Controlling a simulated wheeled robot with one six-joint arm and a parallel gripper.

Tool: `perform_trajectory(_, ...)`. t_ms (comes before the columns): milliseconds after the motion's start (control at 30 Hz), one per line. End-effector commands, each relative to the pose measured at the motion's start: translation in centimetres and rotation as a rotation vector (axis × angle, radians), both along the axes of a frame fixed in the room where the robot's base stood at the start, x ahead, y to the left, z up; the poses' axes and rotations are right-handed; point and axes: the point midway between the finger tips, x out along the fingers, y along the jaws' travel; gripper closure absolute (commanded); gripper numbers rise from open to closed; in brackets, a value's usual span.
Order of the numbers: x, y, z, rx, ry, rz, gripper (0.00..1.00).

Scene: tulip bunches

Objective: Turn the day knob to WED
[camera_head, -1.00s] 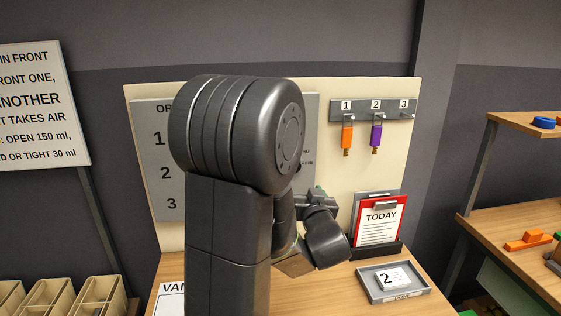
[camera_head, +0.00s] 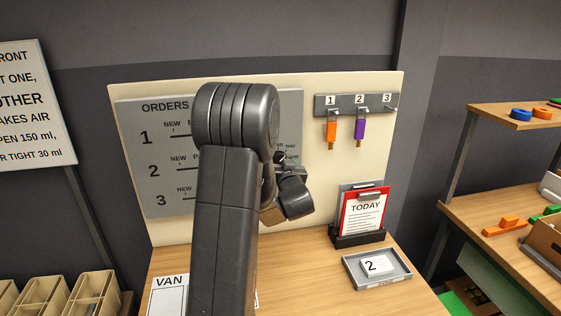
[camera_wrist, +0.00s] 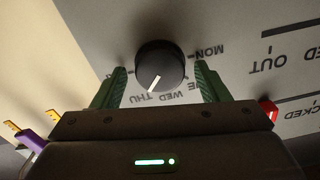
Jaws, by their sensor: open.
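The day knob (camera_wrist: 160,58) is a round dark knob with a white pointer line, on the grey board. In the wrist view, which shows the lettering upside down, its pointer aims down and slightly left, close to the THU label (camera_wrist: 153,97). The WED label (camera_wrist: 171,97) is just to the right of THU. My gripper (camera_wrist: 160,68) is open, with one green finger on each side of the knob and visible gaps between. In the head view my arm hides the knob and most of that part of the board.
The orders board (camera_head: 140,190) stands behind the table (camera_head: 320,275). A red clipboard (camera_head: 350,222) and a grey tray (camera_head: 404,276) with a 2 card (camera_head: 376,265) are on the table's right.

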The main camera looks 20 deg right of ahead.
Motion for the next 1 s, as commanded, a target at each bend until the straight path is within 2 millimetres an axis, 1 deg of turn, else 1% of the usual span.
perform_trajectory(200,0.03,0.01,-0.02,0.000,0.000,0.000,0.32)
perform_trajectory(267,0.03,0.00,-0.01,0.000,0.000,0.000,0.42)
perform_trajectory(300,0.02,0.01,-0.01,0.000,0.000,0.000,0.49)
perform_trajectory(433,0.01,0.01,-0.01,0.000,0.000,0.000,0.75)
perform_trajectory(467,0.01,0.01,0.00,0.000,0.000,0.000,0.77)
perform_trajectory(767,0.00,0.01,-0.24,-0.035,0.007,0.000,0.76)
perform_trajectory(1000,0.02,0.06,-0.66,-0.159,0.034,0.000,0.76)
